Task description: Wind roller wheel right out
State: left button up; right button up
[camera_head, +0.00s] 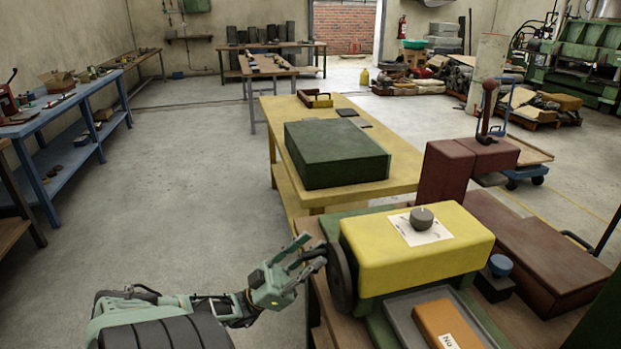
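A dark round wheel (339,279) stands upright on the left side of a yellow machine block (416,251). A small dark grey knob (421,219) sits on a white label on top of the block. My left gripper (313,254) comes in from the lower left, its fingers spread and pointing at the wheel. The fingertips are close to the wheel's upper left rim; I cannot tell whether they touch it. Nothing shows between the fingers. My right gripper is not in view.
A grey tray (404,318) with an orange box (449,325) lies in front of the yellow block. Dark red machine parts (539,250) stand to the right. Behind is a yellow table (399,177) with a green case (336,153). The floor at left is clear.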

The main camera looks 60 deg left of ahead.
pick_arm(q)
jog(key=shift+a, duration=0.1)
jog(key=shift+s+f, duration=0.1)
jog(key=shift+f, duration=0.05)
jog(key=v, duration=1.1)
jog(key=shift+s+f, duration=0.25)
jog(key=shift+f, duration=0.05)
jog(key=shift+a, duration=0.1)
